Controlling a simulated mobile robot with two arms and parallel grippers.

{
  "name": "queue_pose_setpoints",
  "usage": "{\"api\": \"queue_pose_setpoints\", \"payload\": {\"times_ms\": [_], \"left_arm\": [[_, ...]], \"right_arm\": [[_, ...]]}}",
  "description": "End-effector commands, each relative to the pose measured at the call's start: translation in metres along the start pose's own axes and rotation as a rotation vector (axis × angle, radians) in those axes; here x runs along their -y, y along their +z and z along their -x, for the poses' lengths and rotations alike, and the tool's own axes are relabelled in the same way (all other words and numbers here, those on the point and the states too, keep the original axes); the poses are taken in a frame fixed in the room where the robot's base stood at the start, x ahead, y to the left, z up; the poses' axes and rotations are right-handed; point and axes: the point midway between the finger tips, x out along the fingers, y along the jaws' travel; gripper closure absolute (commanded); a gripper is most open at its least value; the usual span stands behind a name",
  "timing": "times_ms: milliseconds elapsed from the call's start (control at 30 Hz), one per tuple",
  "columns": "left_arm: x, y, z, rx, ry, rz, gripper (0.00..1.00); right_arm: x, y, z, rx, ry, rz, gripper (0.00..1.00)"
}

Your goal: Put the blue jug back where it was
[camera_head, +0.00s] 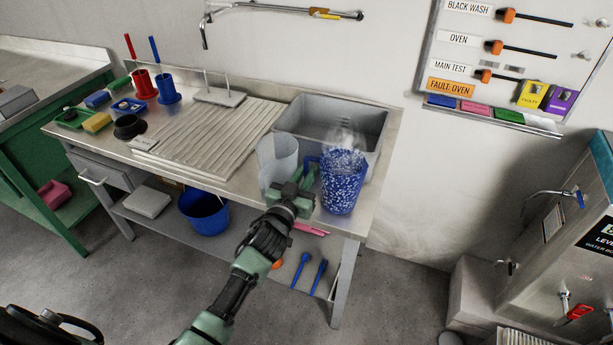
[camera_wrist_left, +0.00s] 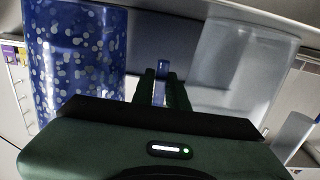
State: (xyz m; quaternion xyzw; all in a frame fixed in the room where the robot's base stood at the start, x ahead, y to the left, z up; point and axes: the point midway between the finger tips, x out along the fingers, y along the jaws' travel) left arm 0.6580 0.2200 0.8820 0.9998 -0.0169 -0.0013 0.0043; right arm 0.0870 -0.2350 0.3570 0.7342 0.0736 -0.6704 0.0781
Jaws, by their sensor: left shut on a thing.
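The blue jug (camera_head: 343,184), speckled with white, is upright at the front right of the steel sink bench, in front of the sink. Its handle is on its left side. My left gripper (camera_head: 305,176) is shut on that handle, between the jug and a clear translucent jug (camera_head: 278,157). In the left wrist view the blue jug (camera_wrist_left: 72,55) is at the left, the gripper fingers (camera_wrist_left: 161,88) close around the blue handle in the middle, and the clear jug (camera_wrist_left: 238,65) is at the right. I cannot tell whether the jug's base touches the bench. My right gripper is not in view.
The grey sink (camera_head: 330,118) lies behind the jugs. A ribbed draining board (camera_head: 210,135) fills the bench's middle and looks mostly bare. Red (camera_head: 143,84) and blue (camera_head: 167,90) holders, a black ring (camera_head: 129,127) and small trays stand at the left. A blue bucket (camera_head: 204,212) is below.

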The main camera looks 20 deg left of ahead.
Motion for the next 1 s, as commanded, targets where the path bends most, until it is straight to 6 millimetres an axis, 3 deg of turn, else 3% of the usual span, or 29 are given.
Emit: {"api": "queue_pose_setpoints", "payload": {"times_ms": [433,467,500,867,1000], "left_arm": [[-0.001,0.006,-0.001,-0.008,0.002,0.004,1.00],[0.000,0.009,0.000,-0.001,0.001,0.002,0.83],[0.000,0.008,0.000,-0.001,0.001,0.001,0.77],[0.000,0.004,0.000,-0.002,0.001,0.000,0.77],[0.000,0.007,0.017,0.000,0.001,0.000,0.77]], "right_arm": [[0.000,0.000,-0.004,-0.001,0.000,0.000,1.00],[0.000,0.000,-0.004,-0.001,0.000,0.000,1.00],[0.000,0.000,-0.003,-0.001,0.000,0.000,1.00],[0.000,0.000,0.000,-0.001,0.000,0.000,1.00],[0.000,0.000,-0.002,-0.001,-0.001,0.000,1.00]]}}
